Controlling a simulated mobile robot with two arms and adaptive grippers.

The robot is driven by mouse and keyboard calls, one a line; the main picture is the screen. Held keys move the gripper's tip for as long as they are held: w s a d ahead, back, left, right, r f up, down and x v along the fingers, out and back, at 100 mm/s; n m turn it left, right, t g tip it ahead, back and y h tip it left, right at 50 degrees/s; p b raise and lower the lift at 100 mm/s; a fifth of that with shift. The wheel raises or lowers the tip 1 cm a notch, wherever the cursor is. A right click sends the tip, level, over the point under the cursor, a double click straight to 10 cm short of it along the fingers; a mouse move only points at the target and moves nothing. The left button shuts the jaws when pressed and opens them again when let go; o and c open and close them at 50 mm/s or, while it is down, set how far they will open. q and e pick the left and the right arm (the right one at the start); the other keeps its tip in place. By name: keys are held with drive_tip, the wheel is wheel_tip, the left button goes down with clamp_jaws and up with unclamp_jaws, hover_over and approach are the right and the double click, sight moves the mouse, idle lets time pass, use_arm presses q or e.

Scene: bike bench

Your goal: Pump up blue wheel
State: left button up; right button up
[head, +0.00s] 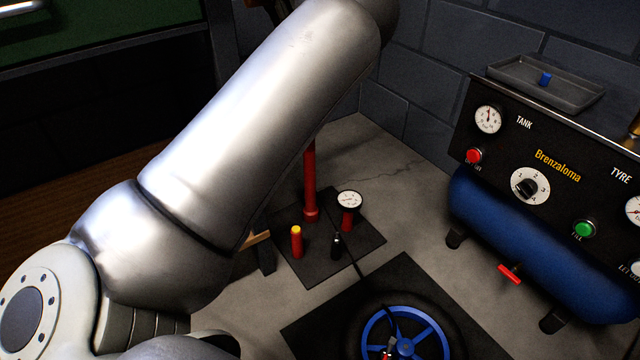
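The blue wheel (422,328) with a dark tyre lies flat on a dark mat (400,277) at the bottom of the head view, its lower part cut off. A dark hose or valve piece (391,322) lies over its spokes. A red floor pump (310,185) with a round gauge (349,200) stands behind the mat, its top hidden by my arm. A blue compressor (540,240) with a black panel marked Brenzaloma stands at the right, with a red button (474,156), a selector knob (526,187) and a green button (585,229). Neither gripper shows.
My silver arm crosses the left and middle and hides much of the floor. A red cylinder with a yellow top (296,242) stands beside the pump. A grey tray (530,85) holding a small blue cap (545,78) is above the compressor. Bare concrete lies between mat and compressor.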

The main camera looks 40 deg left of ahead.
use_arm(q)
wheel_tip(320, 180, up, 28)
drive_tip(key=p, duration=2.4)
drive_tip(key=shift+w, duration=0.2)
idle(3.1)
